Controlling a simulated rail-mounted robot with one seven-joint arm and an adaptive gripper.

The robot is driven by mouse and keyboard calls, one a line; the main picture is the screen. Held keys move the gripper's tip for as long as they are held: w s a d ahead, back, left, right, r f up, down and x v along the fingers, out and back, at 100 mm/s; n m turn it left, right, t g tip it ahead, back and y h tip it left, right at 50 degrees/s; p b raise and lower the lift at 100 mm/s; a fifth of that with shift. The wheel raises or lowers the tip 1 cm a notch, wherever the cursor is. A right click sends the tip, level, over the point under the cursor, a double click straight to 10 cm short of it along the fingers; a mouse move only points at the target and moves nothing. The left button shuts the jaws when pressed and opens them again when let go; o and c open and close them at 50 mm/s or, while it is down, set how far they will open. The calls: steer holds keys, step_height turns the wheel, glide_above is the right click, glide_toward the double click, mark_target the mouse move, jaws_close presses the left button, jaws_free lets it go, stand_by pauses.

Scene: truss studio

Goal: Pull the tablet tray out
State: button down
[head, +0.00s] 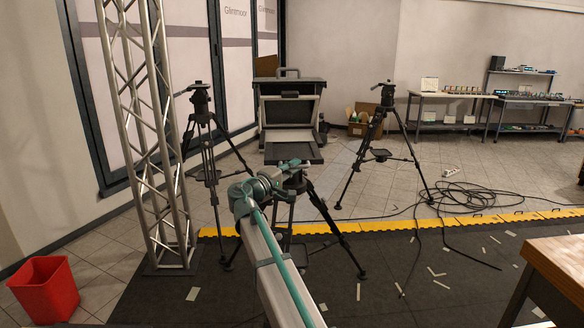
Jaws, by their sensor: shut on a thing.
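A teleprompter-like unit (290,88) with a dark hood and a top handle stands on a tripod in the middle of the head view. The tablet tray (294,153), a flat dark panel with a lighter rim, sticks out toward me below the hood. My gripper (291,164) is at the front edge of the tray and is shut on it. The fingertips are small and partly hidden by my own wrist and arm, so the exact grip does not show.
Tripods stand left (203,130) and right (385,130) of the unit. A truss tower (150,140) rises at left, near a red bin (45,288). Black cables (470,200) lie on the floor at right. A wooden table (560,262) corner is at lower right.

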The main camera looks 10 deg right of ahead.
steer(key=shift+s+a, duration=0.1)
steer(key=shift+s, duration=0.55)
steer(key=c, duration=1.2)
jaws_free()
steer(key=v, duration=1.2)
